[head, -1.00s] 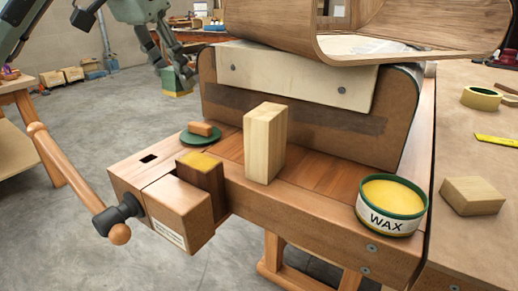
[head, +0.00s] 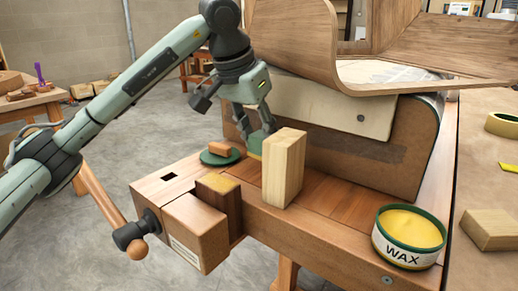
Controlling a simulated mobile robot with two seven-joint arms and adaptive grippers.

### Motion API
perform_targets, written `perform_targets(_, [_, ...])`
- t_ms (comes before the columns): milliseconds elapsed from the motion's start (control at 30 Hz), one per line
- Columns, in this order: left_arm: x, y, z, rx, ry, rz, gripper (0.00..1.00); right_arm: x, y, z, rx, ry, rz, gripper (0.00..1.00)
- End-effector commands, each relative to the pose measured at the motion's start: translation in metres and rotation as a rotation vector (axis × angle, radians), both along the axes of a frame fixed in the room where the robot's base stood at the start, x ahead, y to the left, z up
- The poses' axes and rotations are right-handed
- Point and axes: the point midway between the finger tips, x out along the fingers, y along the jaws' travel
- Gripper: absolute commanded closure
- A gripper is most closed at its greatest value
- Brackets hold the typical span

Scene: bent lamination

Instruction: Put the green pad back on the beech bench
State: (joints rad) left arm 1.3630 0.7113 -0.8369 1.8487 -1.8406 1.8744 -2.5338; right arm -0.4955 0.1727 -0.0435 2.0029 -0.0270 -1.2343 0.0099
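My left gripper (head: 256,127) points down over the far side of the beech bench (head: 325,205). It appears shut on the green pad (head: 254,144), a small block with a yellowish part below. The pad is just behind and left of an upright pale wood block (head: 284,168), which hides part of it. I cannot tell whether the pad touches the bench top. A round green disc with a wooden handle (head: 220,155) lies on the bench left of the pad. My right gripper is out of view.
An open wax tin (head: 409,238) stands at the bench's right front. A curved form (head: 385,150) rises behind the pad, with a bent wood shell (head: 420,72) above it. The vise (head: 195,232) is at the front left. The bench top between block and tin is clear.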

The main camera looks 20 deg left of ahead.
Motion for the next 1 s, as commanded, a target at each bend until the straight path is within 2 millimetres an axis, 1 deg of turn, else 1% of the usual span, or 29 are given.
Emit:
perform_targets(33, [-0.001, 0.001, -0.01, 0.001, 0.005, 0.001, 0.86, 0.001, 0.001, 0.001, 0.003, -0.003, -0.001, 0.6])
perform_targets(100, [-0.001, 0.001, -0.02, 0.0, 0.004, 0.001, 0.86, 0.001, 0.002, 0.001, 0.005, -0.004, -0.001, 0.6])
perform_targets(200, [0.0, 0.001, -0.026, 0.001, 0.001, 0.001, 0.86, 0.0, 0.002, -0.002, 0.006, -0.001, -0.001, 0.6])
perform_targets(500, [0.0, 0.001, -0.029, 0.001, 0.0, 0.001, 0.86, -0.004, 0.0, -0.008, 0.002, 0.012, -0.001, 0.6])
perform_targets(633, [0.0, 0.001, -0.031, 0.001, 0.0, 0.001, 0.86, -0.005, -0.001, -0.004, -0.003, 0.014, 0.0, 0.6])
perform_targets(667, [0.0, 0.001, -0.03, 0.001, 0.0, 0.001, 0.62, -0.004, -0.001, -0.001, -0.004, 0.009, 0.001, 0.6])
perform_targets(800, [0.0, 0.001, -0.03, 0.001, 0.0, 0.001, 0.45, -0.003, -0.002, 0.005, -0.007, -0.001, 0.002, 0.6])
perform_targets(833, [0.0, 0.001, -0.03, 0.001, 0.001, 0.0, 0.42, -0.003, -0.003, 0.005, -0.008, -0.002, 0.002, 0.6])
perform_targets(1000, [0.0, 0.001, -0.03, 0.001, 0.001, 0.0, 0.42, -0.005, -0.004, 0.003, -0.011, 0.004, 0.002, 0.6])
